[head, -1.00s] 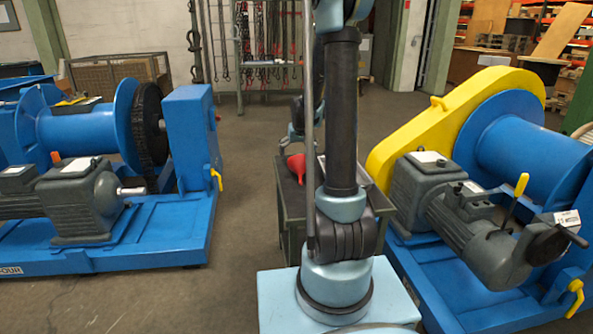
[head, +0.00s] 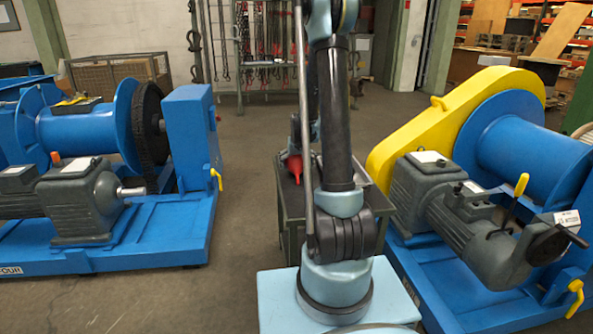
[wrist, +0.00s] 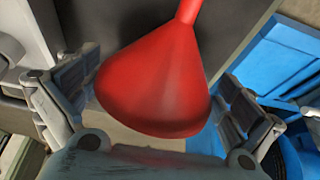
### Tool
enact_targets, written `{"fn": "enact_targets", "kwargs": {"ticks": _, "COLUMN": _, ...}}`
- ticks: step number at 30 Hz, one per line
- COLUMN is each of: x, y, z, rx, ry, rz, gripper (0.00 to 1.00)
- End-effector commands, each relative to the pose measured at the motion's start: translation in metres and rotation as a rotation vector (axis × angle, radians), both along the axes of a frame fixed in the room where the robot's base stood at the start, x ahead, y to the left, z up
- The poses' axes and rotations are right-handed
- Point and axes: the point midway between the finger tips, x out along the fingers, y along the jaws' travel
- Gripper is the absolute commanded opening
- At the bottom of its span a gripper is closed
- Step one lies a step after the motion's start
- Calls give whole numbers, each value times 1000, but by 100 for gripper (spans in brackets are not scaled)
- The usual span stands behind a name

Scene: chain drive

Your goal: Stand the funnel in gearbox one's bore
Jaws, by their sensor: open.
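The red funnel (head: 291,166) is at the small dark table behind my arm in the head view. In the wrist view the funnel (wrist: 155,85) fills the middle, its wide end low and its spout at the top. My gripper (wrist: 150,105) is open, with a finger on each side of the funnel; whether either touches it I cannot tell. In the head view my gripper is mostly hidden by my arm. A grey gearbox (head: 428,185) sits on the right blue machine, and another (head: 80,200) on the left. I cannot read which is gearbox one, and no bore shows clearly.
The dark table (head: 290,215) stands between the two blue machines, partly hidden by my arm. A yellow chain guard (head: 440,125) rises on the right machine. Open floor (head: 245,190) lies between the left machine and the table. A rack of hanging chains (head: 265,50) stands behind.

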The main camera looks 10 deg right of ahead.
Motion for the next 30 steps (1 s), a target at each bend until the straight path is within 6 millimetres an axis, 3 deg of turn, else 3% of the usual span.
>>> {"fn": "enact_targets", "kwargs": {"ticks": 8, "x": 0, "y": 0, "z": -1, "rx": 0, "ry": 0, "rz": 0, "gripper": 98}}
{"fn": "enact_targets", "kwargs": {"ticks": 11, "x": 0, "y": 0, "z": -1, "rx": 0, "ry": 0, "rz": 0, "gripper": 75}}
{"fn": "enact_targets", "kwargs": {"ticks": 12, "x": 0, "y": 0, "z": -1, "rx": 0, "ry": 0, "rz": 0, "gripper": 72}}
{"fn": "enact_targets", "kwargs": {"ticks": 23, "x": 0, "y": 0, "z": 0, "rx": 0, "ry": 1, "rz": 0, "gripper": 72}}
{"fn": "enact_targets", "kwargs": {"ticks": 30, "x": 0, "y": 0, "z": 21, "rx": 0, "ry": 0, "rz": 0, "gripper": 71}}
